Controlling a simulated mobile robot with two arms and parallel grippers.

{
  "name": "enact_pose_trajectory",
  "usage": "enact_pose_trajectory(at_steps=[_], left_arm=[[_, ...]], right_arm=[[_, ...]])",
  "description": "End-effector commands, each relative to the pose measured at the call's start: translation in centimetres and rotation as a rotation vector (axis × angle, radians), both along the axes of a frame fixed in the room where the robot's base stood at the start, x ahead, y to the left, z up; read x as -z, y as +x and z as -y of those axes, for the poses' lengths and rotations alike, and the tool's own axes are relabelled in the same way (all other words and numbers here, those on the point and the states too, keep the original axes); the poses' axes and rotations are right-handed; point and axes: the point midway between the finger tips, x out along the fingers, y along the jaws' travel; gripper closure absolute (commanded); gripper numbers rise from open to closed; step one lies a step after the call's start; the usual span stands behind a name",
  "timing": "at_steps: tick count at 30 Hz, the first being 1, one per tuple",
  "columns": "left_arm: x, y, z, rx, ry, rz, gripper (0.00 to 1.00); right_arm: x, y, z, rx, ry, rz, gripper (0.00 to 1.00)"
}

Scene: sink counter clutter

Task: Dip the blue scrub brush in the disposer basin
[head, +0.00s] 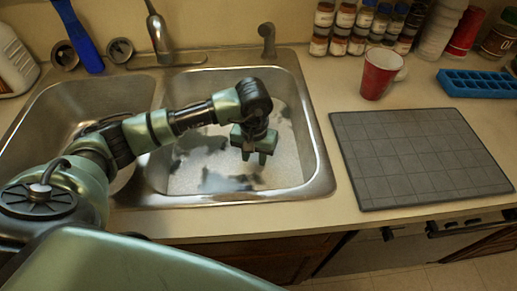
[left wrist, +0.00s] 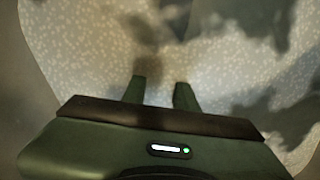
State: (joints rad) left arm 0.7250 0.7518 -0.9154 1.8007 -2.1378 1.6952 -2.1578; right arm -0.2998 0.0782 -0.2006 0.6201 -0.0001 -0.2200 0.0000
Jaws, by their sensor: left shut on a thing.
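My left gripper (head: 255,158) reaches down into the right basin (head: 308,165), over its pale, speckled bottom with dark patches. The two fingers also show in the left wrist view (left wrist: 160,92), a little apart. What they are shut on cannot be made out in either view. A long blue tool (head: 80,38), which looks like the blue scrub brush, stands tilted behind the left basin (head: 45,112), well apart from my gripper. Its bristles cannot be made out. Which basin has the disposer is not clear. My right gripper is not in view.
A faucet (head: 158,35) stands behind the basins and a small tap (head: 267,42) stands behind the right one. A grey mat (head: 418,155) lies bare to the right. Behind it are a red cup (head: 378,75), a blue tray (head: 480,84) and several spice jars (head: 345,28).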

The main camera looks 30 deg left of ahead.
Motion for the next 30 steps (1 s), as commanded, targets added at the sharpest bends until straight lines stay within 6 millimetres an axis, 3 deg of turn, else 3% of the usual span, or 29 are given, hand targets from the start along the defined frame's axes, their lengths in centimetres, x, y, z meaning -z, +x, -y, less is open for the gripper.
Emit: enact_pose_trajectory(at_steps=[30], left_arm=[[-9.7, 0.0, 0.0, 0.000, -0.001, 0.001, 1.00]], right_arm=[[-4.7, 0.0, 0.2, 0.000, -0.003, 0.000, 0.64]])
